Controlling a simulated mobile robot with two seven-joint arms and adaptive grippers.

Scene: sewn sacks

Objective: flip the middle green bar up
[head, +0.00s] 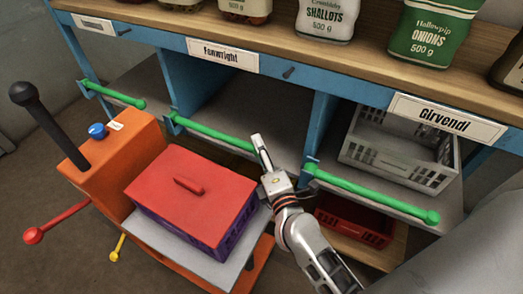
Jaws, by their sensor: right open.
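The middle green bar (212,133) runs across the front of the middle bay, below the Fenwright label. It slopes down to the right in the picture, its left end at a blue bracket. My right gripper (262,152) is open at the bar's right end, and its finger hides that end. I cannot tell whether it touches the bar. My left gripper is not in view.
A left green bar (115,96) and a right green bar (372,193) cross the neighbouring bays. An orange cart (92,183) with a red-lidded purple crate (190,190) stands in front. A grey crate (395,160) sits behind the right bar, a red crate (352,226) below.

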